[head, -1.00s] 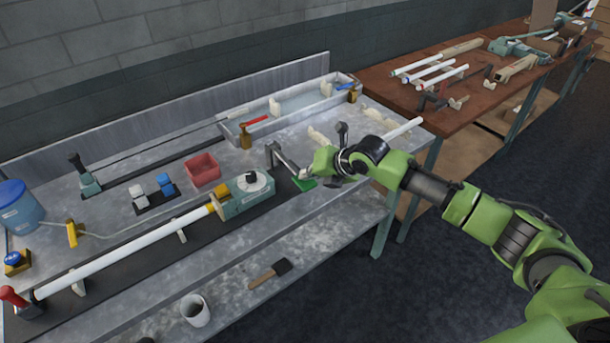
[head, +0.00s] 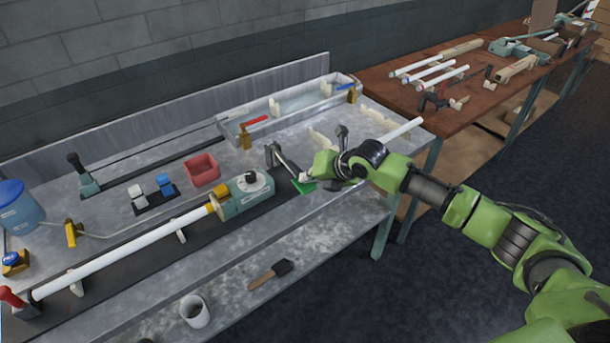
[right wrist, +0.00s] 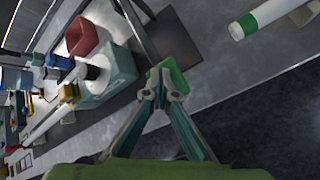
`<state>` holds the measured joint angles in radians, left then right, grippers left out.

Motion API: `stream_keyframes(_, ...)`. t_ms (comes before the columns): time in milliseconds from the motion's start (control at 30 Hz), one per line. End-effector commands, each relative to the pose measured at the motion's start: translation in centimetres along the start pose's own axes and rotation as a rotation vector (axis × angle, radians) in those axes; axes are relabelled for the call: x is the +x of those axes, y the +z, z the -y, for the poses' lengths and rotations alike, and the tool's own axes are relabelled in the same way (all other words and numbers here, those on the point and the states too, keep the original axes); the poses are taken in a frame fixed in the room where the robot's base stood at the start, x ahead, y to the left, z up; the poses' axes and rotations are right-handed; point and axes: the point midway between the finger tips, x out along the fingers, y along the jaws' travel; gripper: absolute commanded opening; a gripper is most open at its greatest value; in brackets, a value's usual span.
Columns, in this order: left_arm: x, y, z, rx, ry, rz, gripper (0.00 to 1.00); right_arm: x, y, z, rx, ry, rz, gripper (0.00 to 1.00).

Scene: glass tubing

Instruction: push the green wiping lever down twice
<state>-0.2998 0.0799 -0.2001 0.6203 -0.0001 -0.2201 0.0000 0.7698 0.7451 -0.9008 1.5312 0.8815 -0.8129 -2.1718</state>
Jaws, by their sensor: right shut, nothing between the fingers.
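The green wiping lever's pad (head: 304,187) is at the end of a grey arm (head: 286,160) near the front edge of the metal bench. In the right wrist view the green pad (right wrist: 175,74) is right at my fingertips. My right gripper (head: 309,178) is shut and empty, with its tips at the pad. The shut fingers also show in the right wrist view (right wrist: 164,87), overlapping the pad; whether they press on it is hard to tell. My left gripper is not in view.
A green-grey machine (head: 246,194) holding a long white tube (head: 130,250) is left of the lever. A red bin (head: 202,170) stands behind it. Another white tube (head: 404,129) lies right of my wrist. A brush (head: 270,274) and a cup (head: 195,311) are on the lower shelf.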

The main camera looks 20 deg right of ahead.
Motion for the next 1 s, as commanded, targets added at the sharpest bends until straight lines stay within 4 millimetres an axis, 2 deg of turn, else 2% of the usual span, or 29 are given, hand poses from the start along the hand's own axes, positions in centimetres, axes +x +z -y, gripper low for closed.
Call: stream_keyframes(1000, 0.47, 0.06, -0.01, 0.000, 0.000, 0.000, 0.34, 0.66, -0.62, 0.58, 0.000, -0.003, -0.004, 0.00)
